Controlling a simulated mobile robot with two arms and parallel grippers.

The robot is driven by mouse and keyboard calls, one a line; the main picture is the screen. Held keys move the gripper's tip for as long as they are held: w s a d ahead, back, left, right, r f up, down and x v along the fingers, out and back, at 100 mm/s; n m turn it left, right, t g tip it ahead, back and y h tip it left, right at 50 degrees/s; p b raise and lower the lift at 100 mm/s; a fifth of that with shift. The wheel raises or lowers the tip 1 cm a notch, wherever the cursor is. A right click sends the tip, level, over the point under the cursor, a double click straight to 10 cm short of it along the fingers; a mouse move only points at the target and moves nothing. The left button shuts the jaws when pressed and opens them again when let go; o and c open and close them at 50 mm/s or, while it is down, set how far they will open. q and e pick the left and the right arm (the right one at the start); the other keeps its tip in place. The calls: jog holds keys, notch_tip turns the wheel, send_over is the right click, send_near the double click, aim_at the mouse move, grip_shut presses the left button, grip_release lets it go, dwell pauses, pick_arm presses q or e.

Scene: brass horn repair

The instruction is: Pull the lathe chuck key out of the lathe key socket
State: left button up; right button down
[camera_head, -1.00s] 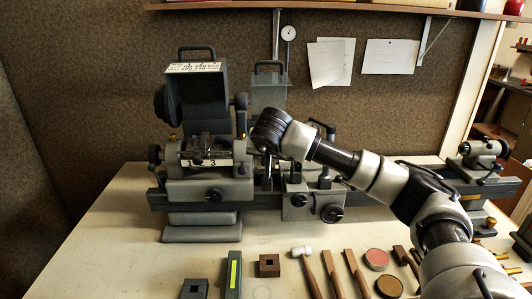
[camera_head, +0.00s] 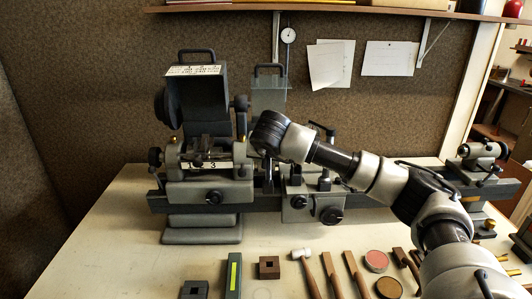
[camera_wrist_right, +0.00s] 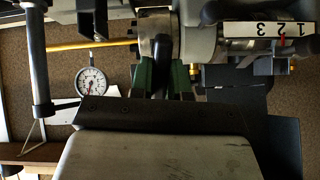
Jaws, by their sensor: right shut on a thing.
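My right gripper (camera_wrist_right: 163,66) is shut on a dark rod between its two green finger pads in the right wrist view; I take the rod for the lathe chuck key (camera_wrist_right: 162,52). The rod runs up to the pale round metal part of the lathe. Whether its end is inside the lathe key socket cannot be told. In the head view my right arm reaches in from the right to the lathe (camera_head: 208,188), just right of its headstock. There the wrist hides the jaws, the key and the socket. My left gripper is not in view.
The raised guard (camera_head: 200,100) and a clear shield (camera_head: 269,95) stand behind the headstock. The carriage (camera_head: 297,205) is close beside my wrist. A white-headed mallet (camera_head: 302,253), blocks and round tins (camera_head: 376,260) lie along the front. The bench (camera_head: 110,235) is clear at front left.

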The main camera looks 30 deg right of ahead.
jog(key=shift+s+a+f+p+v, duration=0.1)
jog(key=shift+p+v, duration=0.05)
jog(key=shift+v, duration=0.55)
jog(key=shift+s+a+f+p+v, duration=0.1)
jog(key=shift+f+p+v, duration=0.05)
jog(key=shift+v, duration=0.55)
jog(key=shift+s+a+f+p+v, duration=0.1)
jog(key=shift+p+v, duration=0.05)
jog(key=shift+v, duration=0.55)
jog(key=p+v, duration=0.2)
jog(key=v, duration=0.5)
jog(key=shift+p, duration=0.35)
jog(key=shift+w, duration=0.1)
